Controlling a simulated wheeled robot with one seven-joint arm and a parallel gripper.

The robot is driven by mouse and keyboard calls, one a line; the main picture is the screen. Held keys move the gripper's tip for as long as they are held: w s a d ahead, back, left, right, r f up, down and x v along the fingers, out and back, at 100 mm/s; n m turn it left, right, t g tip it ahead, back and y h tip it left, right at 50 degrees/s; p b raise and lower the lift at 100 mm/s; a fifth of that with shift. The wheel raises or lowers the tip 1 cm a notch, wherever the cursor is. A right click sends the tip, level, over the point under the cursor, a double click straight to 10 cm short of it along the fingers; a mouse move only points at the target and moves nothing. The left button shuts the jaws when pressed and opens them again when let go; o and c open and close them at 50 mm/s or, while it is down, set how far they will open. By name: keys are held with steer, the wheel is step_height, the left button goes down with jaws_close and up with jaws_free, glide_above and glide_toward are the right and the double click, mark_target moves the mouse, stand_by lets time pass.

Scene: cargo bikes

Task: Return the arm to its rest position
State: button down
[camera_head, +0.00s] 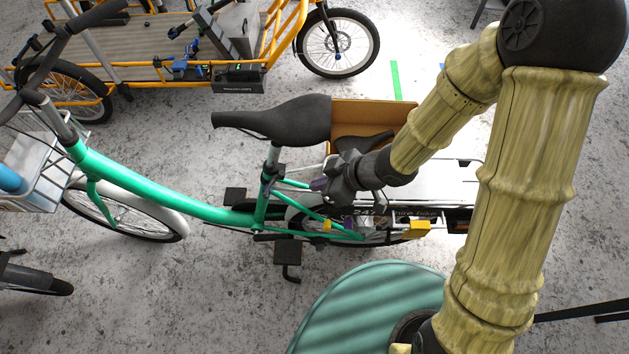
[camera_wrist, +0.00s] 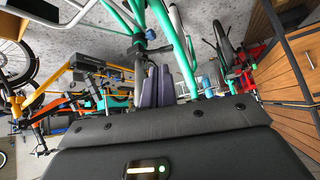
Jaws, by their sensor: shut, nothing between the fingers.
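My arm, in a pale yellow ribbed cover, reaches from the lower right of the head view up to a black elbow and back down left. My gripper (camera_head: 318,184) is just behind the seat post of the green cargo bike (camera_head: 190,201), below its black saddle (camera_head: 285,119). In the wrist view my gripper (camera_wrist: 157,70) has its two purple-grey fingers together with nothing between them. Green frame tubes (camera_wrist: 178,50) lie close around and beyond the fingers. Whether the gripper touches the bike cannot be told.
An open cardboard box (camera_head: 372,108) stands on the green bike's rear rack, beside my forearm. A yellow cargo bike (camera_head: 282,45) stands behind. A wooden cabinet (camera_wrist: 285,60) is at the right in the wrist view.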

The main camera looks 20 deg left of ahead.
steer(key=shift+w, duration=0.1)
stand_by(0.3)
steer(key=w+d+r+m+t+h+p, duration=0.3)
steer(key=w+d+r+m, duration=0.25)
steer(key=d, duration=0.35)
steer(key=w+d+r+m+t+h+p, duration=0.2)
steer(key=w+d+r+m+h+p, duration=0.25)
steer(key=d, duration=0.45)
steer(key=s+d+r+m+g+p, duration=0.1)
steer(key=s+d+r+m+p, duration=0.3)
steer(key=d+r+m, duration=0.4)
steer(key=d+r+h, duration=0.1)
steer(key=d+r, duration=0.3)
steer(key=shift+s, duration=0.4)
steer(key=shift+d, duration=0.15)
